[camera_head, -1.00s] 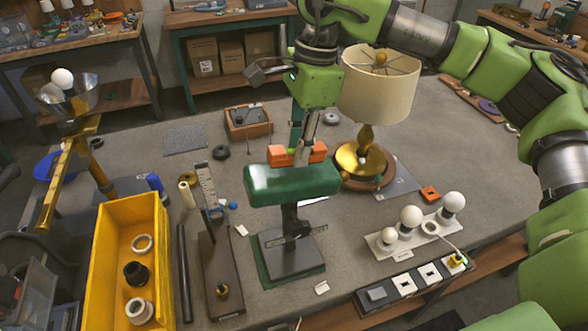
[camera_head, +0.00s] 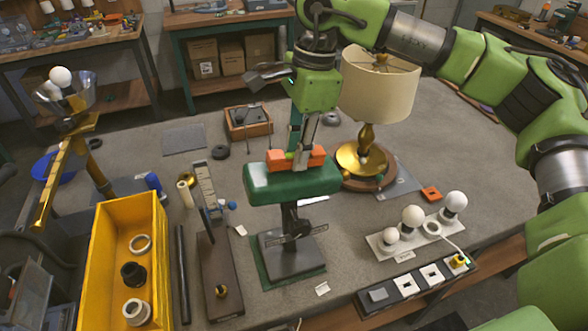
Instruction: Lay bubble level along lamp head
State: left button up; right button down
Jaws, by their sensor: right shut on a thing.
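The lamp head (camera_head: 292,188) is a glossy green, rounded bar on a dark stand with a square base, near the middle of the table. The orange bubble level (camera_head: 275,160) lies lengthwise along its top, with a small green vial at its middle. It appears to touch the head, though the contact line is hard to see. My right gripper (camera_head: 304,155) comes down from above and is shut on the level around its middle. Its fingers hide part of the level. My left gripper is not in view.
A brass lamp with a cream shade (camera_head: 380,85) stands close behind right. A white bulb holder (camera_head: 412,235) and a switch strip (camera_head: 418,282) are at the right front. A yellow crate (camera_head: 103,235) stands at the left.

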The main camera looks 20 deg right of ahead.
jog(key=shift+a+f+b, duration=0.1)
jog(key=shift+f+b, duration=0.5)
jog(key=shift+b, duration=0.1)
dwell(1.6)
jog(key=c, duration=1.7)
grip_release()
